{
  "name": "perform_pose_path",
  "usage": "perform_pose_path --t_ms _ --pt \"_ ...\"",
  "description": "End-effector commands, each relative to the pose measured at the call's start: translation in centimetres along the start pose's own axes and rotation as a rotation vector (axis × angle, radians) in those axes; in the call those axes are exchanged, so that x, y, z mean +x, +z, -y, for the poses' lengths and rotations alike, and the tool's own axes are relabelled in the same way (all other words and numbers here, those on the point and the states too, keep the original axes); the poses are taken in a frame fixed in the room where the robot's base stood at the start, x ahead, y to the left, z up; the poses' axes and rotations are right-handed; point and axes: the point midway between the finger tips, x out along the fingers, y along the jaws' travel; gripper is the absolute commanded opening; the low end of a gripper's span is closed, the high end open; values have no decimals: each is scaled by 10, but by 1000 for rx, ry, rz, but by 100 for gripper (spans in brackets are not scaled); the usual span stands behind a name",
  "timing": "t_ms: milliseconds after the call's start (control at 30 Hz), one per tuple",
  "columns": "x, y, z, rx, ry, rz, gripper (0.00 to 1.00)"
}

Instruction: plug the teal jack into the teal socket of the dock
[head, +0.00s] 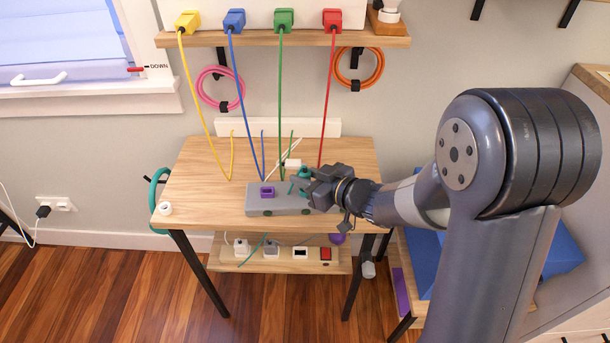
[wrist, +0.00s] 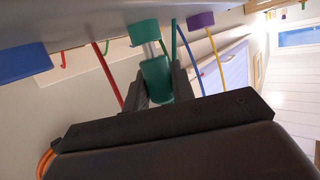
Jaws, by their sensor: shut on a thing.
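The grey dock (head: 278,207) lies on the wooden desk, with a purple socket (head: 267,191) on top. The wrist view shows the teal socket (wrist: 145,31) on the dock's grey face, between a blue socket (wrist: 22,62) and the purple one (wrist: 200,20). My gripper (head: 306,184) is over the dock's right end, shut on the teal jack (wrist: 157,80). The jack's pale metal pin (wrist: 149,50) shows between jack body and teal socket, roughly in line with it. Its tip appears to meet the socket; I cannot tell how deep it is. The gripper hides that part of the dock in the head view.
Yellow, blue, green and red cables (head: 281,100) hang from plugs on the shelf (head: 290,38) down behind the dock. A white block (head: 291,163) stands behind the dock. A white round item (head: 165,208) sits at the desk's left edge.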

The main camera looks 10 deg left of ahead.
Motion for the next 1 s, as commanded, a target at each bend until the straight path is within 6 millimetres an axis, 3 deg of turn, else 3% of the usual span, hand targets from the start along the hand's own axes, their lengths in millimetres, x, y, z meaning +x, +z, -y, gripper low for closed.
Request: perform_pose_path --t_ms 400,433,700,1000 --pt "3 11 0 0 0 0 2" --pt "3 11 0 0 0 0 25" --pt "3 10 0 0 0 0 47" --pt "1 10 0 0 1 0 49"
